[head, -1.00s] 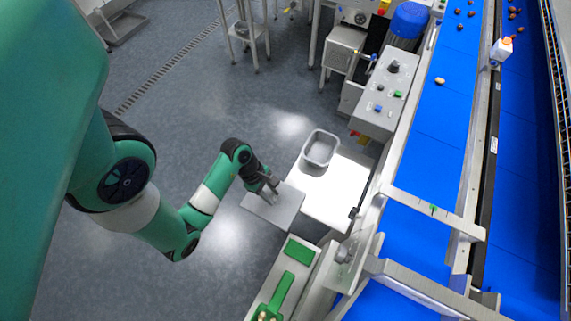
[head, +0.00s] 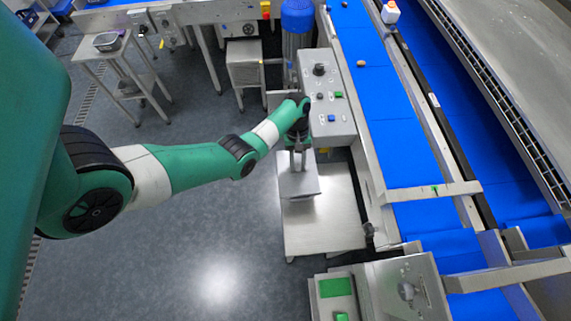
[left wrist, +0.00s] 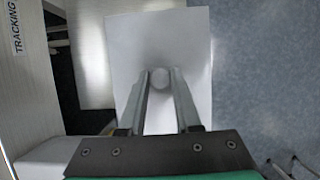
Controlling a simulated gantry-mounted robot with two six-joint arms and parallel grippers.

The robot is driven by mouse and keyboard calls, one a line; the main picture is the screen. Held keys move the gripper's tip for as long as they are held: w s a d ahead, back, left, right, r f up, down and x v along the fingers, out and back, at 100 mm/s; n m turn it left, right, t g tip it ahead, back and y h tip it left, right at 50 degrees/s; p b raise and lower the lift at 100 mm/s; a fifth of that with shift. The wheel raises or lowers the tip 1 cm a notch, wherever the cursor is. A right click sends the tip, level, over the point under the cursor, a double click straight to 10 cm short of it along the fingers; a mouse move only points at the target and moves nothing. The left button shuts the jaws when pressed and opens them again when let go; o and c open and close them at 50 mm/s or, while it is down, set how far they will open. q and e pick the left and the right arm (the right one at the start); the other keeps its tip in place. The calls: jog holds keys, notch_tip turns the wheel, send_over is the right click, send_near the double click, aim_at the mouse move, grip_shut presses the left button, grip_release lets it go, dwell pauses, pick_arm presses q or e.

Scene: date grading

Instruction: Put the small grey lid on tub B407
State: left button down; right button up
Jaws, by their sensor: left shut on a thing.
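The small grey lid (head: 300,188) is a flat rectangular plate with a round knob. In the left wrist view the lid (left wrist: 125,60) spreads out beyond my fingers, with its knob between the fingertips. My left gripper (head: 297,160) is shut on the knob and holds the lid over the back left of the small steel table (head: 335,225). It also shows in the left wrist view (left wrist: 160,78). No tub shows on that table now; the lid and my arm cover part of it. I cannot read B407 anywhere. My right gripper is not in view.
A control box (head: 328,120) with buttons stands close behind and right of my gripper. The blue conveyor (head: 385,130) runs along the right. A grey tub (head: 107,41) sits on a stand at the far left. Open floor lies left of the steel table.

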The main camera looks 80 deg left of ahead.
aim_at(298, 174)
pick_arm(q)
jog(key=shift+w+r, duration=0.1)
jog(key=shift+w+d+f+b, duration=0.15)
jog(key=shift+d+f+b, duration=0.1)
jog(key=shift+f+b, duration=0.1)
notch_tip(298, 174, down, 6)
jog(key=b, duration=0.5)
jog(key=shift+r+b, duration=0.1)
jog(key=shift+b, duration=0.3)
jog(key=shift+f+b, duration=0.65)
jog(key=shift+f, duration=0.1)
dwell(1.1)
jog(key=shift+c, duration=0.6)
grip_release()
jog(key=shift+r, duration=0.1)
